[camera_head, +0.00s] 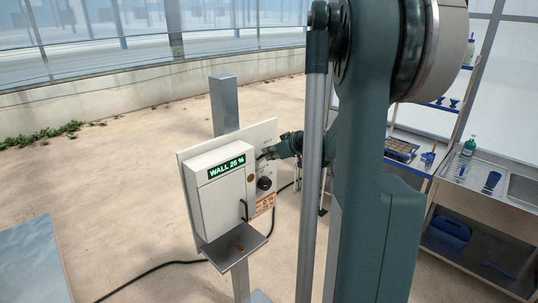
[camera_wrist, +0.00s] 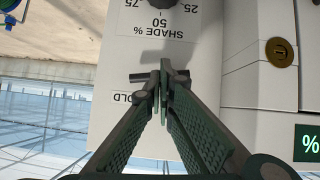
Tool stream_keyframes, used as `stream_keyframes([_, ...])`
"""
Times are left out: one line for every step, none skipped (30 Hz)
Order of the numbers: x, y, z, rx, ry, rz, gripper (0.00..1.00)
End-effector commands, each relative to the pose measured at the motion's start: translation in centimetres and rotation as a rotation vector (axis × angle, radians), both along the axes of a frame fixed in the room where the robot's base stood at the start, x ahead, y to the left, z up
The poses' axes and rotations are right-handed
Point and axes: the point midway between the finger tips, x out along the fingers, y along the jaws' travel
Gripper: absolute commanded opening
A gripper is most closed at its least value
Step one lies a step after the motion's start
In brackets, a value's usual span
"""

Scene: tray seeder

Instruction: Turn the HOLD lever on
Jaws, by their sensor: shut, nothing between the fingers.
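The HOLD lever (camera_wrist: 139,77) is a short dark bar lying crosswise in the upside-down wrist view, next to a partly hidden label ending in "OLD". My gripper (camera_wrist: 163,72) is shut and empty, its fingertips in front of the bar and covering its middle. I cannot tell whether they touch it. In the head view my gripper (camera_head: 272,153) is at the upper right of the control panel (camera_head: 187,160), and the lever is too small to make out there.
A black SHADE % knob (camera_head: 264,183) sits below my gripper; it also shows in the wrist view (camera_wrist: 158,3). A white box (camera_head: 221,212) with a green "WALL 25 %" display (camera_head: 226,166) stands out at left. A brass round lock (camera_wrist: 280,52) is on its side. Benches stand at right.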

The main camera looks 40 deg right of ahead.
Motion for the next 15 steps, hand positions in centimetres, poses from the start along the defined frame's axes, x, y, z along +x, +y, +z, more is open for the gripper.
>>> stream_keyframes([0.0,0.0,0.0,0.0,0.0,0.0,0.0])
stream_keyframes([0.0,0.0,0.0,0.0,0.0,0.0,0.0])
stream_keyframes([-0.1,0.0,0.0,0.0,0.0,0.0,0.0])
stream_keyframes([-0.1,0.0,0.1,0.0,0.0,0.0,0.0])
stream_keyframes([-0.2,0.0,0.1,0.0,0.0,0.0,0.0])
stream_keyframes([-0.3,0.0,0.2,0.0,0.0,0.0,0.0])
stream_keyframes([-0.4,0.0,0.3,0.0,0.0,0.0,0.0])
stream_keyframes([-0.5,0.0,0.3,-0.001,0.0,-0.001,0.0])
stream_keyframes([-0.7,0.0,0.5,-0.001,0.0,-0.001,0.0])
stream_keyframes([-0.8,0.1,0.6,-0.001,0.0,-0.001,0.0])
stream_keyframes([-1.0,0.1,0.7,-0.001,0.0,-0.001,0.0])
stream_keyframes([-1.3,0.1,0.9,-0.001,0.0,-0.001,0.0])
stream_keyframes([-1.6,0.1,1.1,0.0,0.0,-0.001,0.0])
stream_keyframes([-1.8,0.2,1.2,0.0,0.0,-0.001,0.0])
stream_keyframes([-2.2,0.2,1.5,0.001,0.0,-0.001,0.0])
